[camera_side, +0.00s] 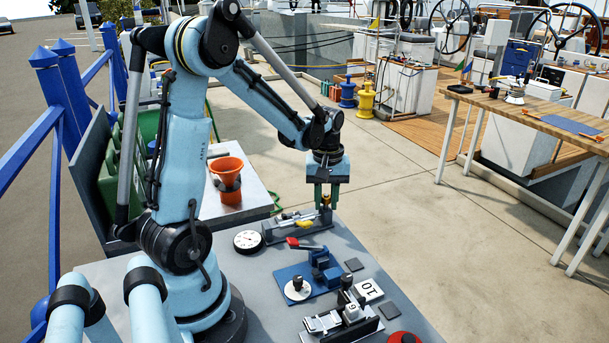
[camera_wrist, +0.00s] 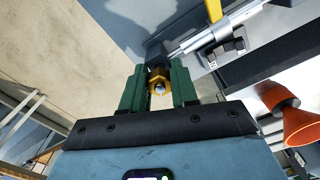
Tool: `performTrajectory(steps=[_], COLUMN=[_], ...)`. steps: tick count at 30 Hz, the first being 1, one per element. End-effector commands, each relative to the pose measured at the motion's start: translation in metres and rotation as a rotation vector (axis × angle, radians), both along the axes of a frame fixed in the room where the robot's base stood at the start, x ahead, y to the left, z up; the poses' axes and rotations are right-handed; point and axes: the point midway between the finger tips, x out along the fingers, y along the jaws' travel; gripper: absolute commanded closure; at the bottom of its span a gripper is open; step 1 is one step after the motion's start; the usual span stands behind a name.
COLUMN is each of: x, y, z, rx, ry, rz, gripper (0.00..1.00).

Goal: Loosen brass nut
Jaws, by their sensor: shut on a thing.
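The brass nut (camera_wrist: 159,78) shows in the wrist view between the two green fingers of my gripper (camera_wrist: 158,88), with a round grey end at its centre. The fingers are shut on it from both sides. A silver rod (camera_wrist: 215,38) and a yellow handle (camera_wrist: 208,10) lie just beyond it. In the side view my gripper (camera_side: 325,197) points down at the right end of a dark fixture (camera_side: 297,228) on the grey bench. A yellow lever (camera_side: 305,223) lies on that fixture. The nut is very small there and partly hidden by the fingers.
On the bench (camera_side: 222,271) a round dial (camera_side: 247,240) sits left of the fixture. The floor right of the bench is clear.

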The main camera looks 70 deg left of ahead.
Motion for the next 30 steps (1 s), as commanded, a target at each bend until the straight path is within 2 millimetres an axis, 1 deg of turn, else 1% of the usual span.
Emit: performTrajectory(steps=[2, 5, 9, 13, 16, 23, 30], x=[-0.0009, -0.0009, -0.0009, -0.0008, -0.0008, -0.0008, -0.0007], y=[-0.0010, -0.0010, -0.0011, -0.0012, -0.0012, -0.0013, -0.0014], z=[-0.0006, -0.0006, -0.0006, -0.0006, -0.0006, -0.0006, -0.0006], rx=[-0.002, -0.003, -0.003, -0.003, -0.003, -0.003, -0.003], ry=[0.002, 0.002, 0.003, 0.003, 0.003, 0.002, 0.003], rz=[0.005, 0.070, 0.239, 0.351, 0.383, 0.385, 0.517], gripper=[0.96, 0.96, 0.96, 0.96, 0.96, 0.96, 0.96])
